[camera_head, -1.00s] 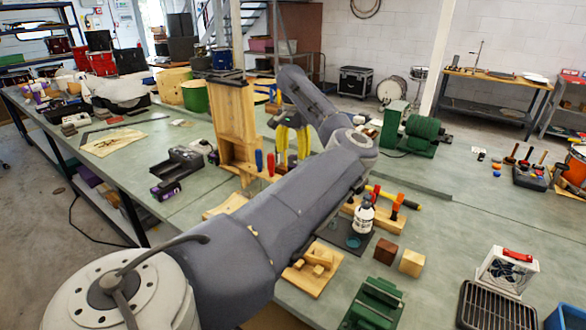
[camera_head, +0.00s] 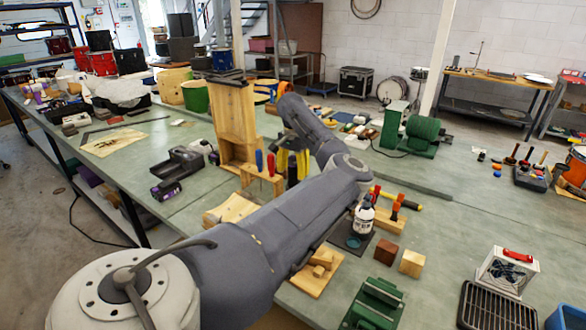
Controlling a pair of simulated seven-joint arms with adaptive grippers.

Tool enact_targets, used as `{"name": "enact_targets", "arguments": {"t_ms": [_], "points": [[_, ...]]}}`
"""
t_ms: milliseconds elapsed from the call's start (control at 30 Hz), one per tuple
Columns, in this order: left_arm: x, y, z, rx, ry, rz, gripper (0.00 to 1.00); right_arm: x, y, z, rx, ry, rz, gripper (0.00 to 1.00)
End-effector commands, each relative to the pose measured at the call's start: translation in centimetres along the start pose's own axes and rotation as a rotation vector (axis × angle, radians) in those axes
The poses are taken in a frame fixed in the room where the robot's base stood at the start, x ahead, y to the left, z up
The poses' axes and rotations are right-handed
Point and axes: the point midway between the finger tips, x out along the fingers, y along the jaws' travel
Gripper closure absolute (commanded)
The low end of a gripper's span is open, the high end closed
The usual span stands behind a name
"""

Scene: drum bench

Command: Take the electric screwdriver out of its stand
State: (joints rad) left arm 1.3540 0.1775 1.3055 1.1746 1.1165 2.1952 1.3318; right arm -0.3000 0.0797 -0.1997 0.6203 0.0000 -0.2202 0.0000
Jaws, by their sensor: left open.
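A small wooden stand (camera_head: 262,184) holds upright tools, with a blue handle (camera_head: 259,161) and a red handle (camera_head: 271,163) showing. A dark upright handle (camera_head: 292,170) stands at its right end; it looks like the electric screwdriver, but its lower part is hidden behind my arm. My left arm crosses the bench and hides the area in front. My right gripper is not in view.
A tall wooden frame (camera_head: 236,125) stands close behind the stand. A dark tray (camera_head: 178,162) lies left. The bench is bare near its front left.

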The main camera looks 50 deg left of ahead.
Motion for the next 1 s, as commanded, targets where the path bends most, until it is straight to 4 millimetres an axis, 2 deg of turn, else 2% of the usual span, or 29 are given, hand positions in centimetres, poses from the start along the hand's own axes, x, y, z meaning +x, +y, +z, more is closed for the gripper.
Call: {"name": "enact_targets", "arguments": {"t_ms": [233,733,1000], "points": [[0.03,0.02,0.00,0.000,0.000,0.000,0.42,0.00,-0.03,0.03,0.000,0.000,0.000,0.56],[0.00,0.01,0.00,0.000,0.000,0.000,1.00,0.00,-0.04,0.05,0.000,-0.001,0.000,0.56],[-0.05,-0.01,-0.01,0.000,0.000,0.000,1.00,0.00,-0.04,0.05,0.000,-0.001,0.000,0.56]]}}
